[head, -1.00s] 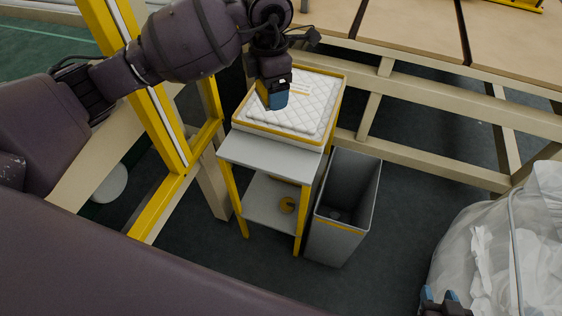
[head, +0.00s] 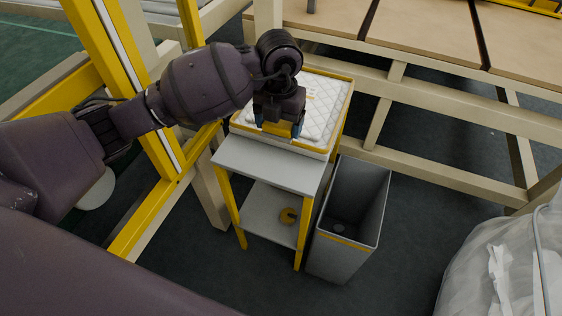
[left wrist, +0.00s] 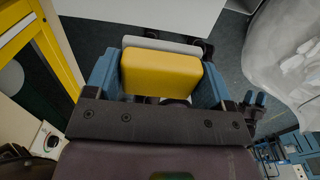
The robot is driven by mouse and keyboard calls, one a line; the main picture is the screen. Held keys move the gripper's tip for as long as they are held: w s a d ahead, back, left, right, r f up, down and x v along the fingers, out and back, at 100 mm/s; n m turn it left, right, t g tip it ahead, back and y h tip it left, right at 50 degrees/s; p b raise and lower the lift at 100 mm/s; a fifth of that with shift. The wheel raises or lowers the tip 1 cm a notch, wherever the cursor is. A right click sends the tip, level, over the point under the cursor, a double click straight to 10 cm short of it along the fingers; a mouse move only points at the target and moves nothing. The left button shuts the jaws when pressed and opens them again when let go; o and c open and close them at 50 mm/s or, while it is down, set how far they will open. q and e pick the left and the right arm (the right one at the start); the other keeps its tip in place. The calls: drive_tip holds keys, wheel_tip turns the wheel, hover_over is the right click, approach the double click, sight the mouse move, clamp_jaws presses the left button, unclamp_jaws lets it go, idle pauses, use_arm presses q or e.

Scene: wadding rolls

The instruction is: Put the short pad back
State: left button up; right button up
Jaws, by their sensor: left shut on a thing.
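My left gripper (head: 280,127) is shut on a yellow block with a thin grey plate, which I take to be the short pad (left wrist: 160,72). In the left wrist view it sits between the blue fingers, with the grey plate at its far side. In the head view only a little yellow shows between the fingertips, over the front of the yellow-edged tray (head: 346,100) of white quilted pads (head: 325,98). I cannot tell whether the block touches anything below. My right gripper (left wrist: 254,98) shows small in the left wrist view, its two blue tips apart and empty.
A yellow frame post (head: 125,90) is at left, a clear bag (head: 505,265) at right.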

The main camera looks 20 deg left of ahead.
use_arm(q)
drive_tip(key=b, duration=0.1)
hover_over(280, 169)
wheel_tip(280, 169, down, 7)
drive_tip(key=shift+f, duration=0.15)
wheel_tip(280, 169, down, 7)
drive_tip(key=shift+r+b, duration=0.1)
drive_tip(key=shift+b, duration=1)
drive_tip(key=shift+r, duration=0.15)
drive_tip(key=shift+f, duration=0.2)
drive_tip(key=o, duration=0.9)
drive_tip(key=shift+c, duration=0.2)
drive_tip(key=shift+r, duration=0.1)
